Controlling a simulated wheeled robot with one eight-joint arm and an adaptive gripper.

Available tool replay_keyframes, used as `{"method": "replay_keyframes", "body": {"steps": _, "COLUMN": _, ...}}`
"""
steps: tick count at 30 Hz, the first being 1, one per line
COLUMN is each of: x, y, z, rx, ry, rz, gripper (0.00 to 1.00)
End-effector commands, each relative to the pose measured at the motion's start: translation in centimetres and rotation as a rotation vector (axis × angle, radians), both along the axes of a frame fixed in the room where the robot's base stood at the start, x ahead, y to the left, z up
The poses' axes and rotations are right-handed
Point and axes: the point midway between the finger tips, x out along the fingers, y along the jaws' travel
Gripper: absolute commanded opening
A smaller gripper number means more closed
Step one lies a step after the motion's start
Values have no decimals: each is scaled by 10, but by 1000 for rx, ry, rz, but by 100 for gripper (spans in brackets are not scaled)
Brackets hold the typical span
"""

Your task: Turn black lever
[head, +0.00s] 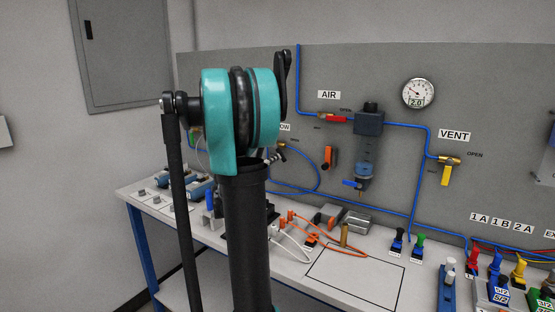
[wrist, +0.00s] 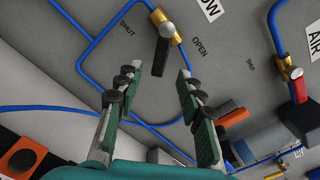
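The black lever (wrist: 162,57) shows in the wrist view on a brass valve (wrist: 181,38) in a blue air line. It hangs from a silver pivot, with SHUT printed to its left and OPEN to its right. My gripper (wrist: 158,72) is open, with green-padded fingers to either side of the lever's lower end in the picture. I see no contact, and cannot tell the depth between fingertips and lever. In the head view my arm hides the lever and most of the gripper; part of its label (head: 285,127) shows beside the arm.
A red-handled valve (wrist: 297,84) sits at the right in the wrist view. The head view shows the grey panel (head: 480,110), a gauge (head: 418,93), a yellow vent lever (head: 446,175) and a crowded bench (head: 300,259) below. Blue tubes run across the panel near my fingers.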

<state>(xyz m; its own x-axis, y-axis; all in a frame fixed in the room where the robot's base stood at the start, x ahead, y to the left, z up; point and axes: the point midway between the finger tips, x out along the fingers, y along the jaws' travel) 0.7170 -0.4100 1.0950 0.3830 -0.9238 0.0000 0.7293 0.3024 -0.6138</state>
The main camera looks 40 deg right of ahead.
Motion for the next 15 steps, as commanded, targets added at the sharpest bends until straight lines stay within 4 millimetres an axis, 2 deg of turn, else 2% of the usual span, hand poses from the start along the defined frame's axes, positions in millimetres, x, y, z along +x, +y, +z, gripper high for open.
{"method": "replay_keyframes", "body": {"steps": 1, "x": -3, "y": 10, "z": 0, "rx": 0, "ry": 0, "rz": 4, "gripper": 38}}
{"method": "replay_keyframes", "body": {"steps": 6, "x": -12, "y": 29, "z": 0, "rx": 0, "ry": 0, "rz": 1, "gripper": 38}}
{"method": "replay_keyframes", "body": {"steps": 15, "x": -15, "y": 37, "z": 0, "rx": 0, "ry": 0, "rz": 0, "gripper": 38}}
